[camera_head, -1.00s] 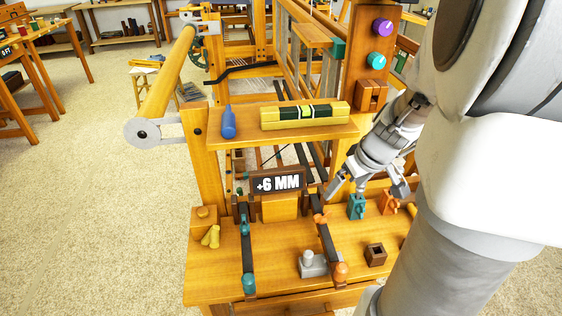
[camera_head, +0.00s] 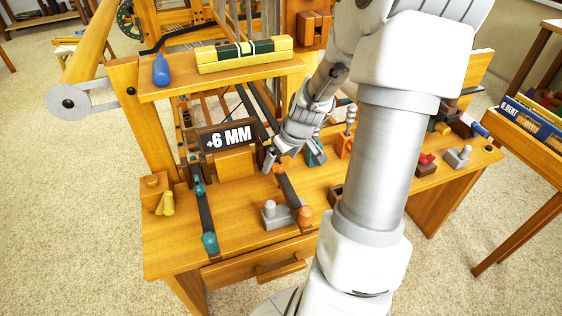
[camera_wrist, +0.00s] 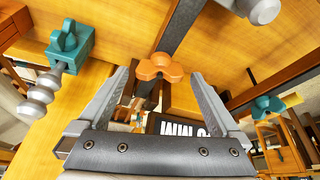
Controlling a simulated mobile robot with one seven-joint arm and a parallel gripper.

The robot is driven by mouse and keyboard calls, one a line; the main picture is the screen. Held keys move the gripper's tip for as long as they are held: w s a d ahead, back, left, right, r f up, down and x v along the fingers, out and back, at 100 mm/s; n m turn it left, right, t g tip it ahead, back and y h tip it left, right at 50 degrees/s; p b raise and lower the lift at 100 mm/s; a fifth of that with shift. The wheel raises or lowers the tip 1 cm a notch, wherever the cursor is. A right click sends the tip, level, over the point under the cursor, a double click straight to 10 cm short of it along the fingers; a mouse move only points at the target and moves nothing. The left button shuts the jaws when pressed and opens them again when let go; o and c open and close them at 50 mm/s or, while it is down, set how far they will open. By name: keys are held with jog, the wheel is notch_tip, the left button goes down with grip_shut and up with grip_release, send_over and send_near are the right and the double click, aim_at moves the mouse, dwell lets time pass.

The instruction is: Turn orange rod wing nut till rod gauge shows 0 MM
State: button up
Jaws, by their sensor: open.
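The orange wing nut (camera_head: 279,168) sits on the dark right-hand rod (camera_head: 291,193) on the wooden bench. It also shows in the wrist view (camera_wrist: 160,67), just ahead of and between my fingertips, apart from both. My gripper (camera_head: 284,158) is open and empty; its fingers spread to either side of the nut in the wrist view (camera_wrist: 159,76). In the head view my gripper partly covers the nut. The rod gauge (camera_head: 228,137) reads +6 MM; in the wrist view the sign is upside down and partly hidden.
A teal wing nut (camera_head: 198,189) sits on the left rod. A teal block (camera_head: 315,153) and an orange block (camera_head: 345,145) stand close right of my gripper. A grey weight (camera_head: 277,215) stands nearer the front edge.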

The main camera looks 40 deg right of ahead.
jog(key=c, duration=1.2)
jog(key=shift+m, duration=0.4)
jog(key=shift+a+m+h, duration=0.1)
jog(key=shift+m+h, duration=0.4)
jog(key=shift+m, duration=0.3)
jog(key=m, duration=0.2)
jog(key=shift+w+a+r+m+h, duration=0.1)
jog(key=shift+a+m+h, duration=0.05)
jog(key=shift+m+h, duration=0.2)
jog(key=m+g+h+p, duration=0.1)
jog(key=m+p, duration=0.3)
jog(key=p, duration=0.1)
jog(key=shift+m+h+p, duration=0.35)
jog(key=shift+m+p, duration=0.3)
jog(key=shift+m+g, duration=0.3)
